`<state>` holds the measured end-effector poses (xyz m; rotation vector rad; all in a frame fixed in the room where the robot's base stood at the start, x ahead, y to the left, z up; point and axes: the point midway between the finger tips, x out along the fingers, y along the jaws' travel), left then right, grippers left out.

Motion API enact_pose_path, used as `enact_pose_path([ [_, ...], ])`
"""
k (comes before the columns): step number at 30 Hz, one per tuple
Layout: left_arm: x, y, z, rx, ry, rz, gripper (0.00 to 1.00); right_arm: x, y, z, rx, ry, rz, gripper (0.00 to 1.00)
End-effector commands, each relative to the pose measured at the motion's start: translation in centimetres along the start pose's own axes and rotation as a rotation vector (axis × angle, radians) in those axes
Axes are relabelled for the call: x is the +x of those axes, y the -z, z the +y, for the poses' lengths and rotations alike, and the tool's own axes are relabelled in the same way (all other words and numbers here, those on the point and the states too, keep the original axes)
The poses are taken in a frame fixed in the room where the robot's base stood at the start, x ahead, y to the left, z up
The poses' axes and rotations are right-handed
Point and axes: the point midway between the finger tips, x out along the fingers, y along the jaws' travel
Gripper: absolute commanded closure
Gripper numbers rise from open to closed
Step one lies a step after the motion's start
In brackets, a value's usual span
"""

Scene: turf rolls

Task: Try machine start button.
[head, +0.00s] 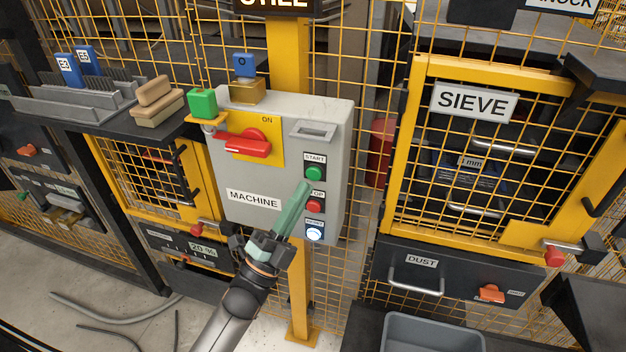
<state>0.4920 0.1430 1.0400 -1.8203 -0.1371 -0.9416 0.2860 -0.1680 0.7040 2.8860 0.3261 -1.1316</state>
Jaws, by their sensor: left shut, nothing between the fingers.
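The grey machine control box (235,175) is mounted on a yellow post in the middle of the head view. Its green start button (314,173) sits under a START label on the right of the front face. A red button (313,206) and a white button (314,234) are below it. My left gripper (302,190) reaches up from below with its greenish fingers shut and empty. In the picture the fingertips are just below and left of the start button. I cannot tell whether they touch the box. My right gripper is not in view.
A red rotary switch (248,143) on a yellow plate is at the box's upper left. A green block (203,103) and a brass block (247,91) are at its top. A yellow mesh SIEVE door (405,150) stands right. A grey bin (432,322) is at lower right.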

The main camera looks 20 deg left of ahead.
Motion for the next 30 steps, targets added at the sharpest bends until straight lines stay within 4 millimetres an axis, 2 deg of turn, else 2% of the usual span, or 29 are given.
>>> enact_pose_path([
  [8,0.84,-0.60,0.62,-0.001,-0.001,-0.001,1.00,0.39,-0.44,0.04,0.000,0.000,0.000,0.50],
  [30,0.84,-0.59,0.59,-0.001,-0.001,-0.001,1.00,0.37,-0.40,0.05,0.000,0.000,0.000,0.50],
])
